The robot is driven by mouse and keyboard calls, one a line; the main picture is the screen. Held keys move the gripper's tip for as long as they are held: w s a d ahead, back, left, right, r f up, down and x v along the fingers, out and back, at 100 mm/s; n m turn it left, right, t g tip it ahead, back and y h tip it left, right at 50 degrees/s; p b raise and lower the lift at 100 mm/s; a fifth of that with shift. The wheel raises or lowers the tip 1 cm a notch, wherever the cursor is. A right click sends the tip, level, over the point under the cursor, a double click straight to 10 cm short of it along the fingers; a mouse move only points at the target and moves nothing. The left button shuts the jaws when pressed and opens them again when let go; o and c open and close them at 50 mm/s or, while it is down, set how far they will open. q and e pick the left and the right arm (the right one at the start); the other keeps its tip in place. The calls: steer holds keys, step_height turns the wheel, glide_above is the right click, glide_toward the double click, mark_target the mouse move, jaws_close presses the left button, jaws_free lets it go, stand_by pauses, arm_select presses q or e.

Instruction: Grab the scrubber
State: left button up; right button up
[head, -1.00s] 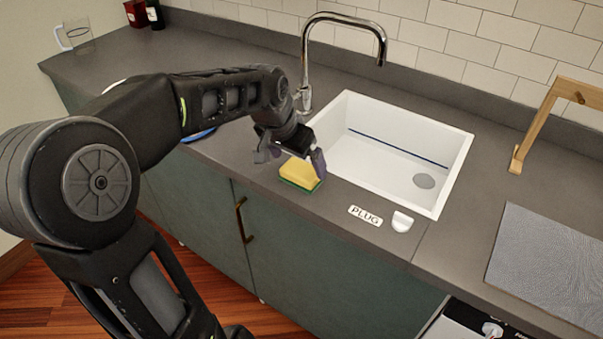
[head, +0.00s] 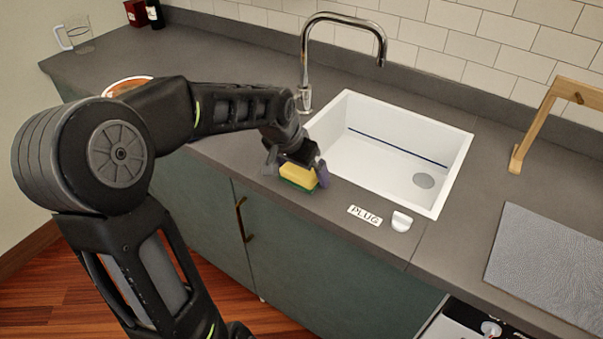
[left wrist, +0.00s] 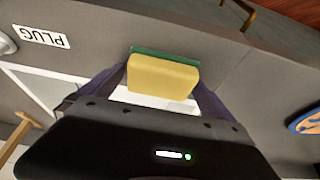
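The scrubber (head: 298,176) is a yellow sponge with a green side, lying green side down on the grey counter near its front edge, left of the sink. My left gripper (head: 297,173) is open, with one finger on each side of the scrubber at counter height. In the left wrist view the scrubber (left wrist: 162,76) sits between the tips of the spread fingers, with a gap visible beside it. I cannot tell whether either finger touches it. My right gripper is not in view.
The white sink (head: 392,160) and chrome tap (head: 307,60) are just behind and right. A PLUG label (head: 365,216) and a white plug (head: 402,221) lie to the right on the counter. A wooden stand (head: 545,115) and grey mat (head: 545,262) are farther right.

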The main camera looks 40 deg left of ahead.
arm_select(q)
steer(key=c, duration=1.2)
steer(key=shift+o, duration=0.2)
steer(key=shift+r, duration=0.1)
step_height(320, 180, up, 10)
steer(key=shift+f, duration=0.1)
